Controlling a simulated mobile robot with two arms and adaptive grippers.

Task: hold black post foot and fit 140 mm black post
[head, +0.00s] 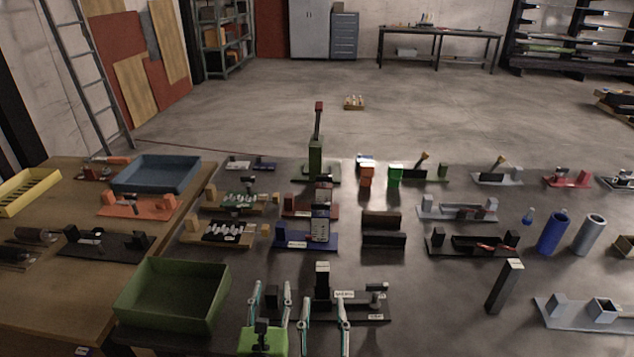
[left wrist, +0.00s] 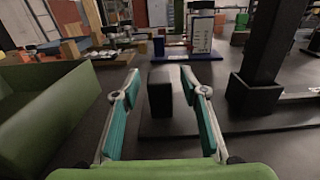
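A dark fixture plate (head: 355,309) with small white labels lies at the front centre. On its left end stands a short dark block (head: 272,297). A black upright post (head: 322,280) rises beside it; the left wrist view shows this post (left wrist: 266,45) on a wider black foot (left wrist: 252,97). A separate black post (head: 503,288) with a pale label on top stands to the right. My left gripper (head: 271,286) is open, its fingers on either side of the block (left wrist: 173,92); contact cannot be told. My right gripper (head: 323,304) is open and empty in front of the post.
A green bin (head: 175,318) stands left of my left gripper. A small stand with a dark head (head: 377,293) is on the plate's right end. A blue fixture (head: 293,240) and a dark block fixture (head: 383,240) lie behind. Table between plate and separate post is clear.

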